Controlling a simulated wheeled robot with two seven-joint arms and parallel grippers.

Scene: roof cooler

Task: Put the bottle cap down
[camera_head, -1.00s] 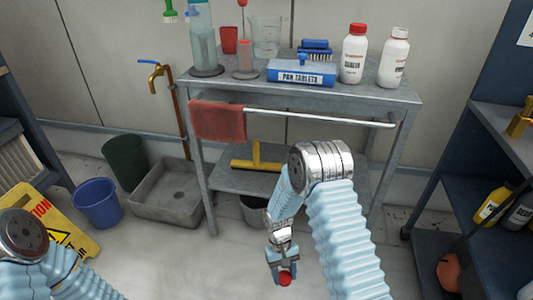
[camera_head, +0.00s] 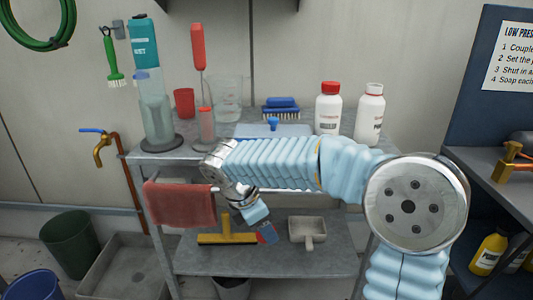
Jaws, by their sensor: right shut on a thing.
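My right gripper (camera_head: 266,232) is in front of the table, below its top and over the lower shelf. It is shut on a small red thing, the bottle cap (camera_head: 269,234), of which only a little shows at the fingertips. My right arm crosses from the right in front of the table top and bends down to it. On the table top (camera_head: 345,150) stand a white bottle with a red cap (camera_head: 328,108) and a white bottle with a pale top (camera_head: 369,114). My left gripper is out of view.
A blue brush (camera_head: 281,107) lies behind the arm. A red cloth (camera_head: 180,204) hangs at the front. A yellow squeegee (camera_head: 227,238) and a scoop (camera_head: 308,230) lie below.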

